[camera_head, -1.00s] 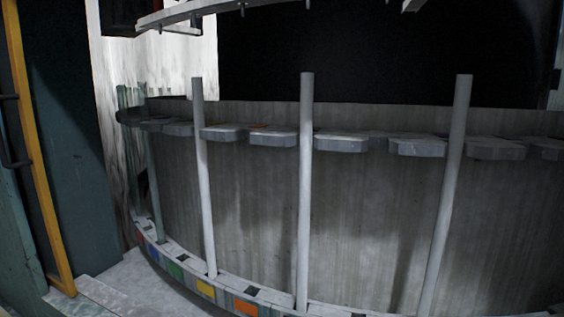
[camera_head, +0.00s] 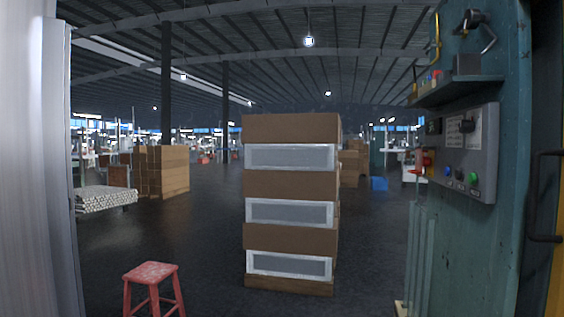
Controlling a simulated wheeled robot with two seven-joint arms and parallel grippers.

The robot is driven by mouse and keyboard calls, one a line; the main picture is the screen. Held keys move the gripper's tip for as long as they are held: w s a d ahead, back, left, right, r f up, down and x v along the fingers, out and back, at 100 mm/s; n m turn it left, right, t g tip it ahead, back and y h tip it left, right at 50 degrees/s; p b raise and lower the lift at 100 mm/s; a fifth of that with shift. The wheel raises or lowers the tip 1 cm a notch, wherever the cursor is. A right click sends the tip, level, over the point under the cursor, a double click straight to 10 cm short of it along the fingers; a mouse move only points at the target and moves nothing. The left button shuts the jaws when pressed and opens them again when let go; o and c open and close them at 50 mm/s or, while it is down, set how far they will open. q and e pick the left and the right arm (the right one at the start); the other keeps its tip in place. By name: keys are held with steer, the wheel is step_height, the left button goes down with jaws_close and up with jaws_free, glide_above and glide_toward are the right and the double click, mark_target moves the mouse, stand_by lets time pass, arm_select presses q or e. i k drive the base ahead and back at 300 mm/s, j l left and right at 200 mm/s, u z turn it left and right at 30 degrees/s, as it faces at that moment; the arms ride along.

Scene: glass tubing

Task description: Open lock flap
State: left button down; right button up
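No lock flap and no glass tube rack can be made out in the head view now. Neither my left nor my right gripper is in view. A green machine cabinet (camera_head: 465,250) stands at the right. It carries a grey control panel (camera_head: 468,150) with green and blue buttons and a red knob. A yellow upright edge and a dark handle (camera_head: 541,196) show at the far right.
A tall stack of cardboard boxes (camera_head: 292,182) with pale panels stands on the dark floor ahead. A red stool (camera_head: 151,272) is at the lower left, and white tubes (camera_head: 105,199) lie stacked behind it. A pale vertical surface (camera_head: 35,150) fills the left edge. Open floor lies between.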

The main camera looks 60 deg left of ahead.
mark_target(419, 153)
steer(key=i+j+u, duration=0.1)
steer(key=u, duration=0.3)
steer(key=i+j+u, duration=0.1)
steer(key=u, duration=0.3)
steer(key=i+j+u, duration=0.1)
steer(key=u, duration=0.25)
steer(key=i+j+u, duration=0.3)
steer(key=i, duration=0.3)
steer(key=i+j+u, duration=0.25)
steer(key=i, duration=0.3)
steer(key=i+u, duration=0.3)
steer(key=i, duration=0.35)
steer(key=i+z, duration=0.3)
steer(key=i+j+z, duration=0.35)
steer(key=i, duration=0.15)
steer(key=i+j+z, duration=0.15)
steer(key=i+z, duration=0.15)
steer(key=i, duration=0.1)
